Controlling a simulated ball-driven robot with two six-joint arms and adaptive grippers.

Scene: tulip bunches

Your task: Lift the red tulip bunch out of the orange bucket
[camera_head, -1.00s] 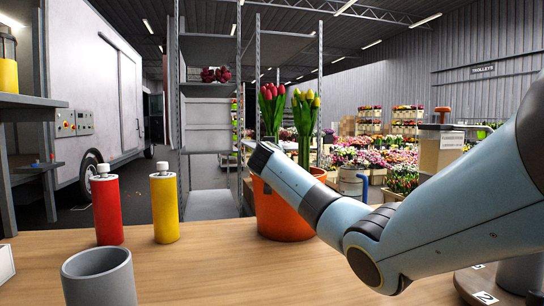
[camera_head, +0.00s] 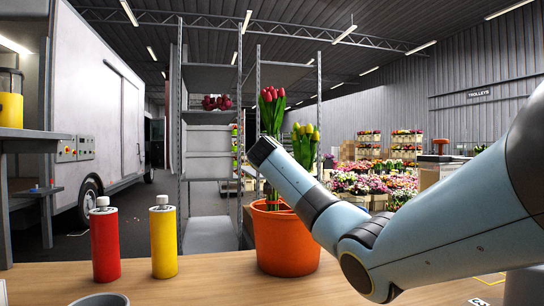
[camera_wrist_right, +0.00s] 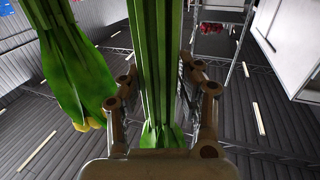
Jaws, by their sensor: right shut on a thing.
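The red tulip bunch (camera_head: 271,108) stands upright in the head view, its heads clearly higher than those of the yellow bunch. Its lower stems still reach down inside the rim of the orange bucket (camera_head: 287,245). My right arm crosses in front of the stems, and its gripper is hidden there in the head view. In the right wrist view my right gripper (camera_wrist_right: 162,80) is shut around the green stems (camera_wrist_right: 155,45), with a finger on each side. My left gripper is not in view.
The yellow tulip bunch (camera_head: 306,145) stands close on the right, partly behind my arm; it also shows in the right wrist view (camera_wrist_right: 80,90). A red bottle (camera_head: 105,243) and a yellow bottle (camera_head: 164,240) stand left of the bucket on the wooden table (camera_head: 215,275).

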